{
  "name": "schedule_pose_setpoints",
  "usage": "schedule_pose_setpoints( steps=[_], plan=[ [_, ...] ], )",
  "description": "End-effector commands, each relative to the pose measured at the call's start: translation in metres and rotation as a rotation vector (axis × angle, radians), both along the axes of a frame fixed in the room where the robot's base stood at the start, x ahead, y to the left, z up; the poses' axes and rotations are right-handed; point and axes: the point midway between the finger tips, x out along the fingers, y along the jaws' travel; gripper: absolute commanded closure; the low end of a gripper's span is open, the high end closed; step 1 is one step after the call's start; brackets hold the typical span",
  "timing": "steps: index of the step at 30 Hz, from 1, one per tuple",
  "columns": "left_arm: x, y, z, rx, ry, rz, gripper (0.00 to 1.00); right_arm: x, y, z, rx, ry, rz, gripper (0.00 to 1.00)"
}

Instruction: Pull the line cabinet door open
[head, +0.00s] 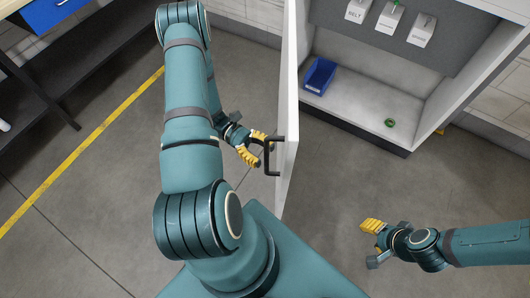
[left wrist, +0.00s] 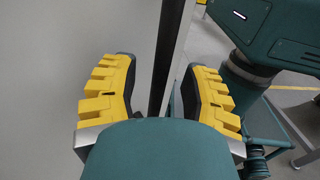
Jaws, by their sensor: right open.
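The white line cabinet door (head: 289,90) stands swung out from the cabinet (head: 370,95), seen nearly edge-on, with the interior exposed. Its dark handle (head: 268,165) is on the door's left face near the free edge. My left gripper (head: 255,147) is at the handle with its yellow fingers apart. In the left wrist view the open fingers (left wrist: 160,95) stand either side of a dark upright bar, which looks like the handle (left wrist: 167,55), with gaps visible on both sides. My right gripper (head: 370,242) is open and empty, low at the right, away from the door.
Inside the cabinet are a blue bin (head: 319,75), a small green ring (head: 390,122) and labelled white boxes (head: 388,18) on the back panel. A dark shelf rack (head: 35,90) with a blue box stands at the left. Grey floor is clear between the door and my right arm.

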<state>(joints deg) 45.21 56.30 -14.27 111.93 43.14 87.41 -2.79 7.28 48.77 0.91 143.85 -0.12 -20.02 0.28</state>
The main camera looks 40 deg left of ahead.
Motion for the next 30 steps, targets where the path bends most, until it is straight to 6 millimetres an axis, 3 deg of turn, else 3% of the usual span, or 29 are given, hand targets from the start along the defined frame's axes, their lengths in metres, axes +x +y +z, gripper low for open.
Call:
schedule_pose_setpoints(
  steps=[8, 21, 30],
  plan=[
    [-0.001, 0.009, -0.001, 0.001, 0.000, 0.000, 0.54, 0.000, 0.000, 0.000, 0.000, 0.000, 0.000, 0.53],
    [-0.007, 0.092, -0.001, 0.002, 0.000, 0.001, 0.54, 0.000, 0.000, 0.000, 0.000, 0.000, -0.001, 0.53],
    [-0.009, 0.119, 0.000, 0.000, 0.001, -0.001, 0.54, 0.000, 0.000, 0.000, 0.000, 0.000, -0.001, 0.53]
  ],
)
